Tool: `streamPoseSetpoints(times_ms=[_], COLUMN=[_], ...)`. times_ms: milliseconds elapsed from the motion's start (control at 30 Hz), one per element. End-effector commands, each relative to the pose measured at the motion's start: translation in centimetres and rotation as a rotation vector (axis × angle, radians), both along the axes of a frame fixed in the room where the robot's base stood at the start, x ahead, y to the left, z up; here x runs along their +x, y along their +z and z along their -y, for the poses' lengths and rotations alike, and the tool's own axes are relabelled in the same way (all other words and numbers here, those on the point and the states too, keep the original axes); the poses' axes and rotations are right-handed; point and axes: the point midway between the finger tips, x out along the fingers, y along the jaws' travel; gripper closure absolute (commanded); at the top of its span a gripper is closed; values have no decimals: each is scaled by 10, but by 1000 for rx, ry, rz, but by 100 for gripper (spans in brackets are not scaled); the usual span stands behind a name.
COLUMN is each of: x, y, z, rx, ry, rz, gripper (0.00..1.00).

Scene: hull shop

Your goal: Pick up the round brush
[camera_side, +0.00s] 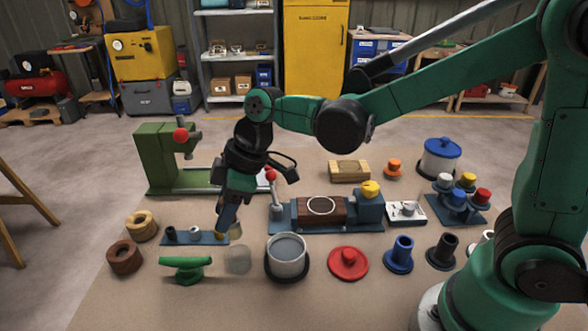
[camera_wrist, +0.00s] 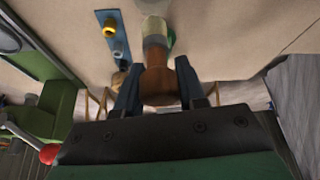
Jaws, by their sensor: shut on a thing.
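The round brush (camera_wrist: 158,82) is between the two fingers of my gripper (camera_wrist: 157,92) in the wrist view. Its brown handle is gripped, and a pale band and light end extend away toward the top edge. In the side view my gripper (camera_side: 228,218) points down at the right end of a blue strip with pegs (camera_side: 196,238). Only a small tan part of the brush (camera_side: 236,231) shows there, beside the fingers. The fingers hide the rest. I cannot tell whether the brush touches the mat.
A pale, see-through round thing (camera_side: 238,260) is just in front of my gripper. A green handled piece (camera_side: 186,268), a grey pot (camera_side: 287,256) and a red lidded disc (camera_side: 348,263) stand along the front. A green machine (camera_side: 157,160) is behind left. The mat's front is clear.

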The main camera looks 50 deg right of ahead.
Motion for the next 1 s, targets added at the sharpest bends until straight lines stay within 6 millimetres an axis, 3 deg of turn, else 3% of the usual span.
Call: streamPoseSetpoints(times_ms=[200, 500, 700, 1000], x=[0, 0, 0, 0], y=[58, 113, 127, 129], z=[0, 0, 0, 0], rx=[1, 0, 0, 0], ry=[0, 0, 0, 0], rz=[-1, -1, -1, -1], gripper=[100, 100, 100, 100])
